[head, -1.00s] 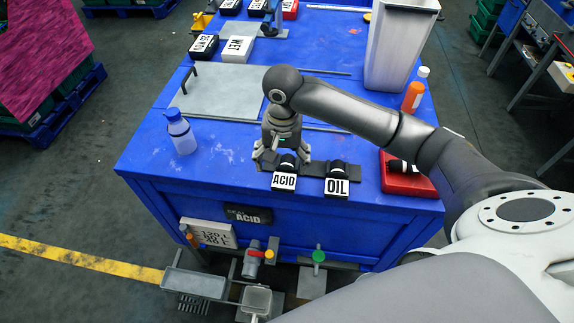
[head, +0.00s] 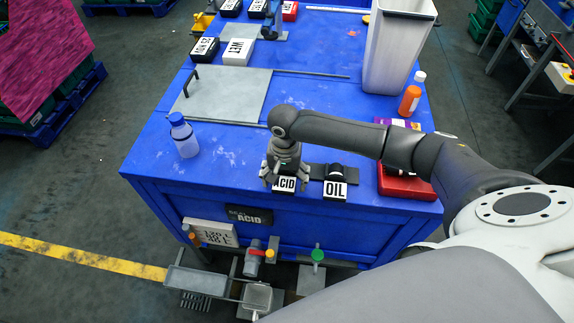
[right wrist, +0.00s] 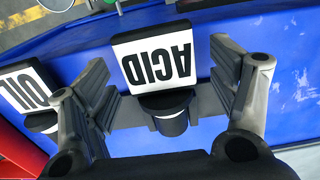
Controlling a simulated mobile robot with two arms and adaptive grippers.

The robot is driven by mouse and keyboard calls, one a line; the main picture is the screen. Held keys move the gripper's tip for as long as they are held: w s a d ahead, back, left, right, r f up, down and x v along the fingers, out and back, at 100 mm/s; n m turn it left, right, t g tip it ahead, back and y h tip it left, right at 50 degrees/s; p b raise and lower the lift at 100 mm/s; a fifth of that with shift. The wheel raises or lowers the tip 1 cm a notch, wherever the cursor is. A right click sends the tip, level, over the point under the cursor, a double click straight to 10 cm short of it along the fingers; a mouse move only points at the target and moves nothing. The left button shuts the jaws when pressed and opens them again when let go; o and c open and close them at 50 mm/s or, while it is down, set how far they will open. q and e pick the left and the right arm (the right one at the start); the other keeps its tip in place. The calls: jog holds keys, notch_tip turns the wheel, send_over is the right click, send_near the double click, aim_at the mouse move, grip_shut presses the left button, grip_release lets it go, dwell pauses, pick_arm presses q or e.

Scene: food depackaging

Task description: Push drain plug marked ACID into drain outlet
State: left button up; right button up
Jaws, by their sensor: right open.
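The drain plug marked ACID (head: 285,184) sits at the front edge of the blue table, a black plug with a white label. It also shows in the right wrist view, label (right wrist: 155,58) and black knob (right wrist: 172,120). The plug marked OIL (head: 335,188) sits just to the right. The drain outlet (head: 256,297) seems to be among the fittings below the table; I cannot tell exactly. My left gripper is not in view.
A SEAL ACID sign (head: 249,215) is on the table front. A blue-capped bottle (head: 184,136), grey plate (head: 222,95), white bin (head: 395,50), orange bottle (head: 410,100) and red tray (head: 405,186) stand on the table. Valves with red (head: 254,262) and green (head: 318,256) parts are below.

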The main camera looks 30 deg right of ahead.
jog(key=shift+f, duration=0.6)
jog(key=c, duration=1.2)
jog(key=shift+r, duration=0.1)
